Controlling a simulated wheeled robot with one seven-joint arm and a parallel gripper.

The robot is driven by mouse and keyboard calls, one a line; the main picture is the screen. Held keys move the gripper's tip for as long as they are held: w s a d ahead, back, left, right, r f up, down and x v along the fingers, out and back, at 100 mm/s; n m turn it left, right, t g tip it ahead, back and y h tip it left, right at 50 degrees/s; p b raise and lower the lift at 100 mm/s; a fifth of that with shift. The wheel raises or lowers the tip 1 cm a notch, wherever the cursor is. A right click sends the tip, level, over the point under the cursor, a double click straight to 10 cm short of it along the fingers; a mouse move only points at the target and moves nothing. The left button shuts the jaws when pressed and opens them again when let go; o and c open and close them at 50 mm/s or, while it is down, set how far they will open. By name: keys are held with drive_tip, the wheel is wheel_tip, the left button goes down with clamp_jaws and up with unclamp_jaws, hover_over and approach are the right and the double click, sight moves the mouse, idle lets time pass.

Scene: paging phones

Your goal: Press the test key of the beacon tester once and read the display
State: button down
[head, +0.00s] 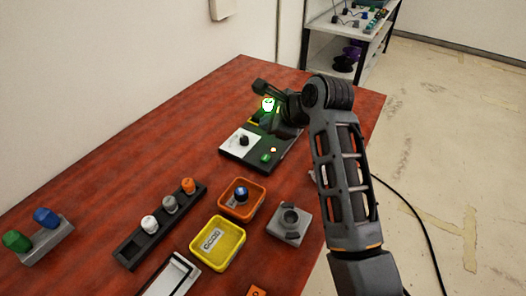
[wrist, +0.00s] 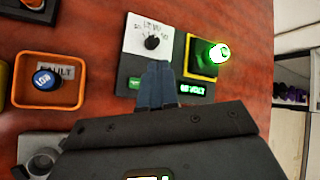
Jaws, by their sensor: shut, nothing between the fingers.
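The beacon tester (head: 236,153) is a dark box on the red table with a white knob panel (wrist: 150,38). A lamp in a yellow frame glows green in the wrist view (wrist: 218,54) and the head view (head: 268,104). A lit green display (wrist: 192,89) is partly legible; its text seems to end in "VOLT". A small green patch (wrist: 134,83) lies on the near side. My gripper (wrist: 158,68) is shut and empty, its fingertips over the tester between the patch and the display. I see no test key clearly; the fingers cover that area. Contact cannot be told.
An orange tray (head: 257,208) holds a blue knob beside a label. A yellow tray (head: 197,245) holds a label. A grey block (head: 282,236) and a dark rack (head: 126,255) with several knobs stand nearby.

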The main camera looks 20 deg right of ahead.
drive_tip(key=shift+f, duration=0.15)
drive_tip(key=b, duration=0.5)
hover_over(267, 160)
wheel_tip(267, 160, down, 6)
drive_tip(key=shift+f, duration=0.1)
drive_tip(key=shift+f+b, duration=0.5)
drive_tip(key=shift+f, duration=0.65)
drive_tip(key=shift+f, duration=0.1)
idle(1.1)
drive_tip(key=shift+f, duration=0.3)
drive_tip(key=shift+f, duration=0.5)
idle(0.8)
drive_tip(key=shift+r, duration=0.15)
drive_tip(key=shift+r+p, duration=0.8)
drive_tip(key=shift+p, duration=0.4)
